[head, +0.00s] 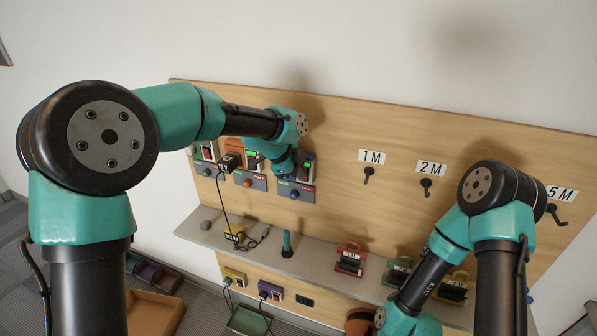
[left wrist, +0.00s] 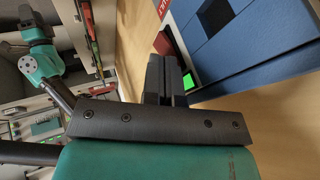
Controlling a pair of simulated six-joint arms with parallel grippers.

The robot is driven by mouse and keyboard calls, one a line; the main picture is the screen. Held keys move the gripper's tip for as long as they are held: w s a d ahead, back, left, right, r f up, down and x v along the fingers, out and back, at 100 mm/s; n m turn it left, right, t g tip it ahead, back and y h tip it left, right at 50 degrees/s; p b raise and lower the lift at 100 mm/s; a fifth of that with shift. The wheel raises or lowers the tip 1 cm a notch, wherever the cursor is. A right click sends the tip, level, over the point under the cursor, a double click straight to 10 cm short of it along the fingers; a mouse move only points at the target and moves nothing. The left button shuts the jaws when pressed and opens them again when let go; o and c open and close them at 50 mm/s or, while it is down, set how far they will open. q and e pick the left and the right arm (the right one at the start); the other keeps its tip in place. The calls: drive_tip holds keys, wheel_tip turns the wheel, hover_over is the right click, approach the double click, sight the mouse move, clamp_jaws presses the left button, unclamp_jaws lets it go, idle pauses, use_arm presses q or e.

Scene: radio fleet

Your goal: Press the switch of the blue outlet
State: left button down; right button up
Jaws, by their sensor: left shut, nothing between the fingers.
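The blue outlet (left wrist: 250,40) fills the upper right of the left wrist view. A red switch (left wrist: 165,44) and a lit green indicator (left wrist: 188,81) sit along its near edge. My left gripper (left wrist: 166,62) is shut and empty, its dark fingertips right by the red switch. I cannot tell whether they touch it. In the head view my left gripper (head: 284,165) is in front of the row of outlets on the board, its body hiding part of them and its fingertips. My right arm reaches down at the lower right of the head view; its fingers are out of frame.
Labelled hooks (head: 369,173) line the wooden board (head: 330,130). A grey shelf (head: 325,262) below holds radios (head: 350,258), a black cable (head: 256,238) and a teal-handled tool (head: 287,243). A black plug (head: 230,161) with a hanging cord is left of my left gripper.

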use_arm(q)
drive_tip(key=shift+s, duration=0.1)
drive_tip(key=s+v, duration=0.2)
drive_tip(key=v, duration=1)
drive_tip(key=shift+s+f, duration=0.2)
drive_tip(key=shift+s, duration=0.05)
drive_tip(key=shift+a, duration=0.1)
